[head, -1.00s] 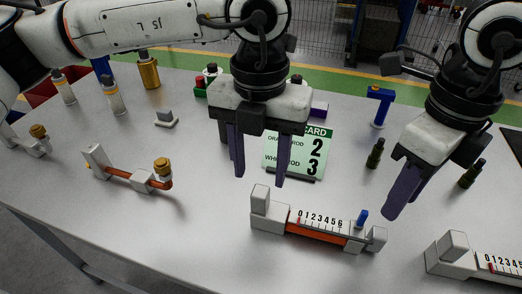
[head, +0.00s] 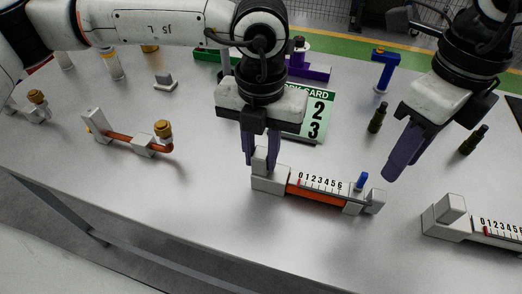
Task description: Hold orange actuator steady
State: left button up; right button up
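The orange actuator (head: 318,196) lies on the table at the centre right. It has an orange rod, a 0-to-6 scale plate, a blue pin and a white upright end block at its left. My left gripper (head: 262,160) points down at that end block, one purple finger on each side, closed in against it. The block hides part of the fingertips. My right gripper (head: 392,176) hangs above the table to the right, apart from the actuator. Its fingers overlap in this view, so its opening is hidden.
A second scaled actuator (head: 470,225) sits at the right edge. A green card (head: 318,115) stands behind the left gripper. Dark green bottles (head: 377,118) and a blue tool (head: 384,72) stand behind. A copper-pipe fixture (head: 125,137) is at left. The front table is clear.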

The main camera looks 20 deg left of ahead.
aim_at(379, 194)
jog(key=shift+o, duration=1.2)
notch_tip(379, 194, down, 12)
jog(key=n, duration=0.7)
jog(key=shift+r, duration=0.2)
grip_shut()
